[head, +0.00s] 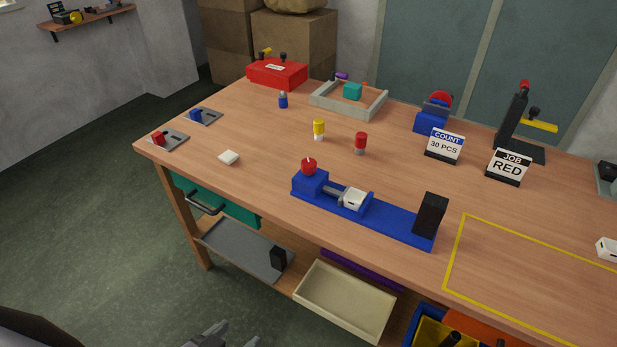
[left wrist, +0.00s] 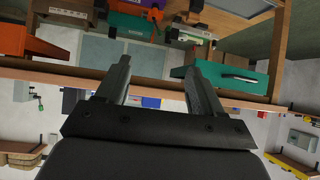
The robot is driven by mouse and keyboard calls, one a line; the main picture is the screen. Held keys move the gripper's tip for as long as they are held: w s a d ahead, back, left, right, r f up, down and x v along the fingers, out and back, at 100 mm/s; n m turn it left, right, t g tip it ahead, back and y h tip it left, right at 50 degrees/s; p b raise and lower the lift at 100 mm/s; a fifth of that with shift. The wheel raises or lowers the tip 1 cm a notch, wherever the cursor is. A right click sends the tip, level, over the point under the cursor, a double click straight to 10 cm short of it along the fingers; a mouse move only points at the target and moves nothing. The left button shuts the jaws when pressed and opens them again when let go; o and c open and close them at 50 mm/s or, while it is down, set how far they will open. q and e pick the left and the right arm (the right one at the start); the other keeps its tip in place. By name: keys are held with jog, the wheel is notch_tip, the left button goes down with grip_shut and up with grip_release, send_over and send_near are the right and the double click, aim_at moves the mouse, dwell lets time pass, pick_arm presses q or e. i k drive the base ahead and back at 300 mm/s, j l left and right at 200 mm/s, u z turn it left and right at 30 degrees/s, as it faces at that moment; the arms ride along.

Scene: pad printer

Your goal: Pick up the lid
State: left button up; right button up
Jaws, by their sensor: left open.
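A small flat white piece (head: 228,157), which looks like the lid, lies alone on the wooden table near its left front edge. My left gripper (head: 222,337) is only partly in the head view, at the bottom edge, low in front of the table and well apart from the white piece. In the left wrist view its two fingers (left wrist: 158,78) are spread with nothing between them. I cannot make out the white piece in the left wrist view. My right gripper is not in view.
A blue pad printer (head: 385,222) with a white part (head: 354,200) stands at the table's front. Red (head: 361,143) and yellow (head: 319,129) bottles stand behind it. Small grey plates (head: 168,140) lie at the left. A green drawer (head: 232,208) and cream tray (head: 345,298) are below.

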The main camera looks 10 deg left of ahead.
aim_at(229, 157)
jog(key=j+z, duration=0.15)
jog(key=z, duration=0.5)
jog(key=j+z, duration=0.3)
jog(key=k+j+z, duration=0.15)
jog(key=j+z, duration=0.15)
jog(key=k+j+z, duration=0.15)
jog(key=j, duration=0.25)
jog(key=k+j+z, duration=0.15)
jog(key=j, duration=0.25)
jog(key=k+j, duration=0.2)
jog(key=j, duration=0.15)
jog(key=k+j+z, duration=0.1)
jog(key=j, duration=0.25)
jog(key=k, duration=0.1)
